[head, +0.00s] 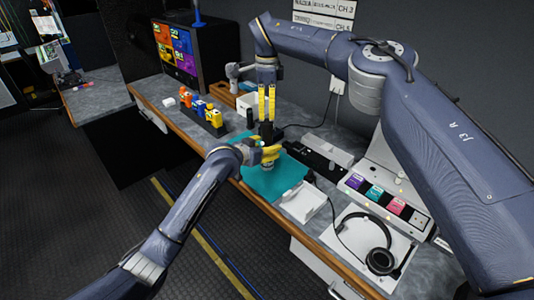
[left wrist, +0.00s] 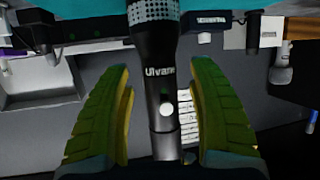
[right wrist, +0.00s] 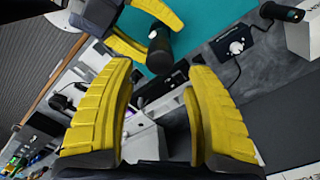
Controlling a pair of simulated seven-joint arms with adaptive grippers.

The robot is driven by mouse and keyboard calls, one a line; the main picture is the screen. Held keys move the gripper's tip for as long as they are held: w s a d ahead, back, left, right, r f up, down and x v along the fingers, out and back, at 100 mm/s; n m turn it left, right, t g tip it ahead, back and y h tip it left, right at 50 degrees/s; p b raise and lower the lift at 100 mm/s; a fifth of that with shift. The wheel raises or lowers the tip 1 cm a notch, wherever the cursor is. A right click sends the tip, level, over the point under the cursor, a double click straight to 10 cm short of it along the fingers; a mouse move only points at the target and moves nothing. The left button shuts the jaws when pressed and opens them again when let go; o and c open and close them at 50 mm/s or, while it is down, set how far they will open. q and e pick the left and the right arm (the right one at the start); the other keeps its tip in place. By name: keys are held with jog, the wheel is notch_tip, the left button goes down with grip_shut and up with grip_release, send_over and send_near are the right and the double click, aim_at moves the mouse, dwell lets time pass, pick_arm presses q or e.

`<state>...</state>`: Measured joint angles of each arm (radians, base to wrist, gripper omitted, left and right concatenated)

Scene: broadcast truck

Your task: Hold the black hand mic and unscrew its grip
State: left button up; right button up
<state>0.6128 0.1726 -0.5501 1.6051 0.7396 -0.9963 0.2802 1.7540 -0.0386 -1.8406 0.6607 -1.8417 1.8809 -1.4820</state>
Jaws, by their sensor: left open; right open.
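The black hand mic (left wrist: 160,65) has white lettering, a round white button, a mesh head at the top of the left wrist view and a grey lower end. My left gripper (head: 268,153) is open, with its yellow fingers on either side of the mic and gaps showing in the left wrist view. My right gripper (head: 267,103) is open and empty above, pointing down. In the right wrist view the mic (right wrist: 159,50) shows end-on beside the left gripper's fingers, beyond my right fingertips. The mic is over the teal mat (head: 290,170); its contact with the mat is hidden.
A headset (head: 380,258) lies on a white sheet at the front right. A white tray (head: 302,203) is right of the mat, near a panel with coloured labels (head: 375,193). A rack with coloured blocks (head: 205,117) and a monitor (head: 185,50) stand at left.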

pick_arm(q)
jog(key=shift+w+d+f, duration=0.15)
jog(key=shift+w+d, duration=0.05)
jog(key=shift+w, duration=0.15)
grip_shut()
dwell(0.5)
